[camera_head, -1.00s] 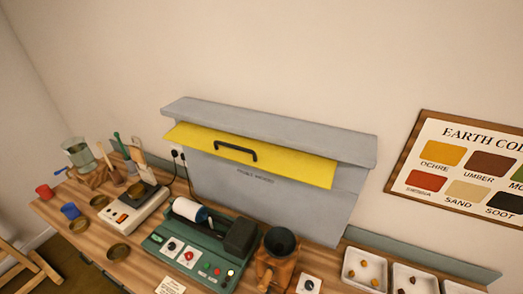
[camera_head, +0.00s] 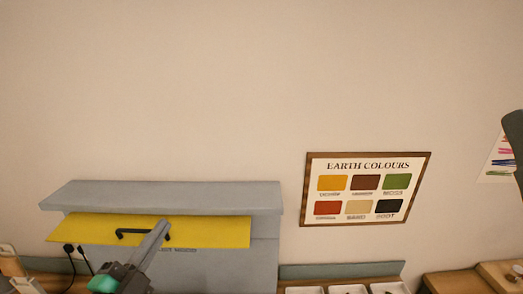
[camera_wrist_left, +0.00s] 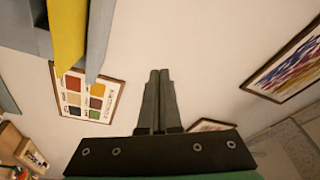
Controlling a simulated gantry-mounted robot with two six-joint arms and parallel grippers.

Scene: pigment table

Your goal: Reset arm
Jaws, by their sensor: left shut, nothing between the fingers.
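My left gripper (camera_head: 160,228) rises from the bottom edge of the head view, in front of the grey hood with its yellow panel (camera_head: 215,232). Its fingertips overlap the right end of the panel's black handle (camera_head: 130,232) in the picture; I cannot tell whether they touch. In the left wrist view the two dark fingers (camera_wrist_left: 159,78) lie side by side, shut and empty, with plain wall behind them. My right gripper is not to be seen in either view.
The grey hood (camera_head: 160,197) juts from the wall. A framed colour chart (camera_head: 367,159) hangs to its right. White trays (camera_head: 348,289) show at the bottom edge. The wall above is bare. The hood and yellow panel (camera_wrist_left: 68,35) are at upper left in the wrist view.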

